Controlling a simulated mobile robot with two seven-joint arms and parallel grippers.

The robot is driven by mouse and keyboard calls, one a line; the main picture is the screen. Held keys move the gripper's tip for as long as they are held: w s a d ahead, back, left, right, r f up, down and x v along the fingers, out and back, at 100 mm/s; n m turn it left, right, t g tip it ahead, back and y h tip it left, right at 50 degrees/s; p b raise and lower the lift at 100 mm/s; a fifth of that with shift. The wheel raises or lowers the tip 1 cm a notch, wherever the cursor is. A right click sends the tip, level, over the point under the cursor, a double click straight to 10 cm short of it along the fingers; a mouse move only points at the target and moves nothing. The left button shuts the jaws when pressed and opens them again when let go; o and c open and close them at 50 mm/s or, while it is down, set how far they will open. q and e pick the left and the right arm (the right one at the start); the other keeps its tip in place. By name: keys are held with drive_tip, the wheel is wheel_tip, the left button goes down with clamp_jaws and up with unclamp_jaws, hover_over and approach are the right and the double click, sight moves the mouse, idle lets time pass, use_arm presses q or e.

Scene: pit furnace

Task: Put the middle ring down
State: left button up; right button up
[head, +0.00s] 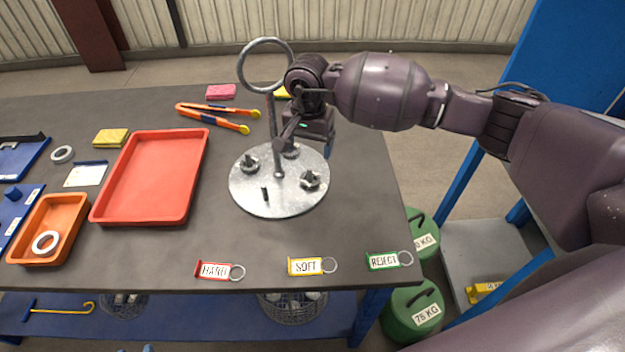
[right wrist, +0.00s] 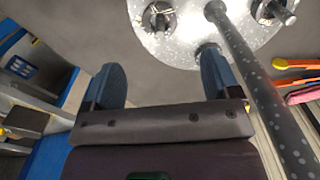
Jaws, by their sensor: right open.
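My right gripper (head: 287,143) is over the far part of a round grey speckled plate (head: 265,207), close to its central post (head: 272,120). In the right wrist view the gripper (right wrist: 160,78) is open, with nothing between its blue fingers. The plate (right wrist: 185,45) lies beyond the fingertips there and the post (right wrist: 265,95) runs past on the right. Small fittings (head: 250,164) stand on the plate. One pale ring (head: 62,154) lies on the table at the left; another (head: 45,242) lies in an orange tray (head: 22,258). I cannot tell which is the middle ring. My left gripper is out of view.
The post ends in a large metal loop (head: 243,67) beside my right wrist. A red tray (head: 150,213), orange tongs (head: 215,108) and sponges (head: 110,137) lie left of or behind the plate.

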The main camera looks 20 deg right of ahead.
sight(310, 169)
wheel_tip(310, 169, down, 10)
drive_tip(key=shift+d+f+p, duration=0.1)
drive_tip(key=shift+f+p, duration=0.1)
drive_tip(key=shift+p, duration=0.1)
idle(0.3)
drive_tip(key=c, duration=1.2)
drive_tip(key=shift+o, duration=0.2)
drive_tip(key=shift+r, duration=0.15)
wheel_tip(310, 169, up, 6)
drive_tip(key=shift+r, duration=0.25)
drive_tip(key=s+a, duration=0.2)
drive_tip(key=s, duration=0.6)
drive_tip(key=s+a+b, duration=0.1)
drive_tip(key=s+a, duration=0.2)
drive_tip(key=s, duration=0.6)
drive_tip(key=shift+s, duration=0.2)
